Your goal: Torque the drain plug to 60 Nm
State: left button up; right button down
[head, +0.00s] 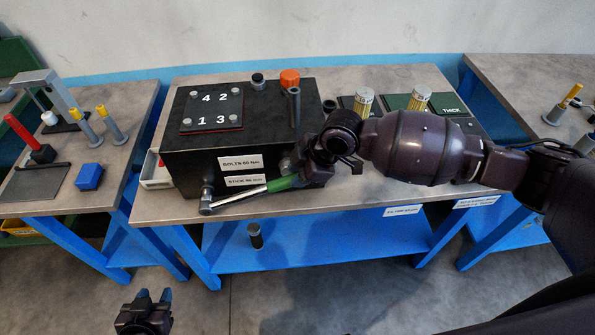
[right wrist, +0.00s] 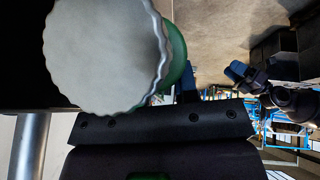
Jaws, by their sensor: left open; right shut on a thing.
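My right gripper (head: 312,172) is shut on the green handle (head: 282,184) of a torque wrench. The wrench's silver shaft (head: 238,196) runs left to its head and socket (head: 207,194), at the lower left of the black block's front face (head: 185,165). No drain plug shows clearly; I cannot tell whether the socket sits on one. In the right wrist view, the wrench's grey scalloped end knob (right wrist: 105,55) and part of its green grip (right wrist: 177,60) show beside my fingers. My left gripper (head: 152,297) is open and empty, low in front of the table.
The block carries a plate numbered 1 to 4 (head: 212,108), an orange cap (head: 290,77) and a grey post (head: 294,105). Yellow-topped tools (head: 363,102) stand to the right. A dark cylinder (head: 255,236) is on the blue lower shelf (head: 320,245). Side benches flank the table.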

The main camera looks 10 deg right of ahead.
jog(key=shift+w+d+f, duration=0.1)
jog(key=shift+f, duration=0.05)
dwell(0.5)
jog(key=shift+d+f+y+b, duration=0.1)
jog(key=shift+f+y+b, duration=0.2)
jog(key=shift+b, duration=0.2)
jog(key=shift+d+f+y+b, duration=0.3)
jog(key=shift+f+b, duration=0.2)
jog(key=shift+f, duration=0.1)
jog(key=shift+d+f+y+b, duration=0.1)
jog(key=shift+f+y+b, duration=0.2)
jog(key=shift+f+b, duration=0.25)
jog(key=shift+a+r+h+p, duration=0.15)
jog(key=shift+r+h+p, duration=0.05)
jog(key=shift+r+p, duration=0.35)
jog(key=shift+a+r+h+p, duration=0.2)
jog(key=shift+r+p, duration=0.2)
jog(key=shift+p, duration=0.25)
jog(key=shift+s, duration=0.2)
dwell(0.5)
jog(key=shift+s+p, duration=1.95)
jog(key=shift+s, duration=0.4)
jog(key=shift+f, duration=0.1)
